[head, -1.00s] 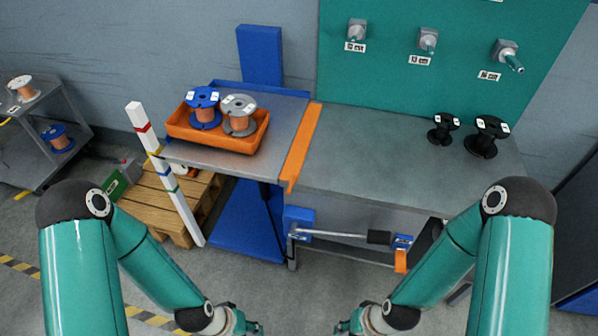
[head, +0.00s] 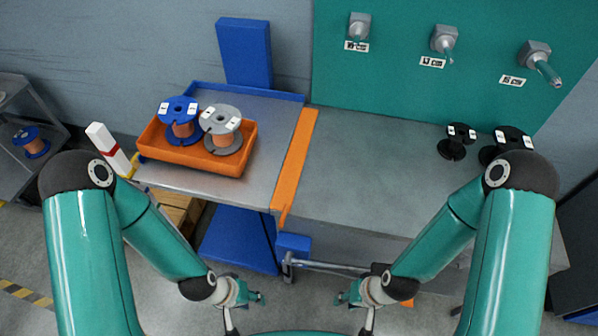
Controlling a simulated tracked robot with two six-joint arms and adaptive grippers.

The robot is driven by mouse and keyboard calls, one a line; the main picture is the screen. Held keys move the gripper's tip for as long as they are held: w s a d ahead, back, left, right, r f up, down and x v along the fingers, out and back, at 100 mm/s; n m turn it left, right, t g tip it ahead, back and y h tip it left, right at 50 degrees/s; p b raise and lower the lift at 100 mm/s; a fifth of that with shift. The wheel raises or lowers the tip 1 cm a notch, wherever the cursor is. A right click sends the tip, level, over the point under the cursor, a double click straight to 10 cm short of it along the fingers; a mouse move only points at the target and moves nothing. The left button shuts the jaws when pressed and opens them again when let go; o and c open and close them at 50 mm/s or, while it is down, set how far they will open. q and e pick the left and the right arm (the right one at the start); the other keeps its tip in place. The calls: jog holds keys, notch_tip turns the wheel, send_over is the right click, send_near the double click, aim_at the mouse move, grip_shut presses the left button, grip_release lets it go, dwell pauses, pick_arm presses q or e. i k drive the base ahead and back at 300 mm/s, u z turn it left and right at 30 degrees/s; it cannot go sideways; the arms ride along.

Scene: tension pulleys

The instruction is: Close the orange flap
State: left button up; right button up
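The orange flap (head: 296,160) is a long narrow strip on the bench top, between the metal surface on the left and the grey bench top on the right. A small orange tab (head: 284,216) hangs at its front end. My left gripper (head: 262,298) is low in front of the bench, apart from the flap. My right gripper (head: 338,298) is low to its right, also apart from the flap. Both grippers are small in view and I cannot tell how wide their fingers are. Neither visibly holds anything.
An orange tray (head: 198,158) holds a blue spool (head: 180,110) and a grey spool (head: 222,122). Two black spools (head: 456,142) stand at the right. A lever bar (head: 330,267) sits below the bench front. The middle bench top is clear.

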aim_at(283, 197)
jog(key=z, duration=0.4)
jog(key=i, duration=0.35)
jog(key=u, duration=1.45)
jog(key=k, duration=1.95)
jog(key=z, duration=0.4)
jog(key=i, duration=1)
jog(key=u, duration=0.1)
